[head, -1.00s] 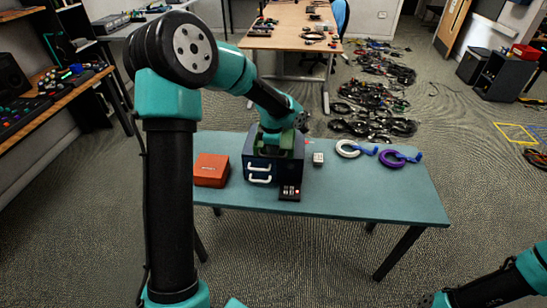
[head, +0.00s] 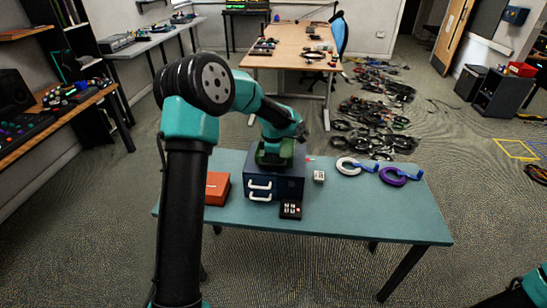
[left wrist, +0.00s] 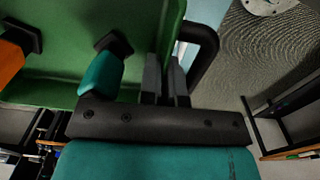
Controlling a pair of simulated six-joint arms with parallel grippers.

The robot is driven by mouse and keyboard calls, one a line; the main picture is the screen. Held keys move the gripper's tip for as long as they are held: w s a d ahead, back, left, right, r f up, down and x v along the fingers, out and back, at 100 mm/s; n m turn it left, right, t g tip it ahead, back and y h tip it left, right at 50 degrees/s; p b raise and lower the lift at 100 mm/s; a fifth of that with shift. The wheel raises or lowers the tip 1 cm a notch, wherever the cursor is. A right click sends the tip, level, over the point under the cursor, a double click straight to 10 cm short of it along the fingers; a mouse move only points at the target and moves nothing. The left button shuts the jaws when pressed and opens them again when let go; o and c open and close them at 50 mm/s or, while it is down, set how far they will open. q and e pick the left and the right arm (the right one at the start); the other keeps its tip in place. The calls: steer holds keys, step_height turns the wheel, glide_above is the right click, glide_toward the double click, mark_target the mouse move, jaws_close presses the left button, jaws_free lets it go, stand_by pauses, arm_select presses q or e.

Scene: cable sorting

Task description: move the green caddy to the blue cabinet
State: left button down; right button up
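The green caddy (head: 268,157) sits at the top of the blue cabinet (head: 288,187), which has two white handles and stands on the teal table. Whether the caddy's base rests fully on the cabinet is hard to tell. My left gripper (head: 290,140) reaches over the caddy from above. In the left wrist view the caddy (left wrist: 60,90) fills the upper left, and the fingers of my left gripper (left wrist: 165,80) are close together on its side wall. A teal piece and an orange piece show at the caddy there. Only a bit of my right arm shows at the lower right; its gripper is out of view.
An orange-red box (head: 217,188) lies left of the cabinet. A small dark keypad-like block (head: 290,210) lies in front, and a small white block (head: 319,176) to its right. White (head: 350,166) and purple (head: 392,177) cable coils lie farther right. The table's front right is clear.

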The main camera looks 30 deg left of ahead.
arm_select(q)
steer(key=shift+w+f, duration=0.1)
steer(key=shift+f, duration=1.25)
steer(key=c, duration=1.7)
jaws_free()
steer(key=shift+f, duration=0.15)
steer(key=shift+c, duration=0.2)
steer(key=o, duration=0.4)
steer(key=r, duration=1.2)
steer(key=shift+s+r, duration=0.15)
steer(key=shift+s, duration=0.05)
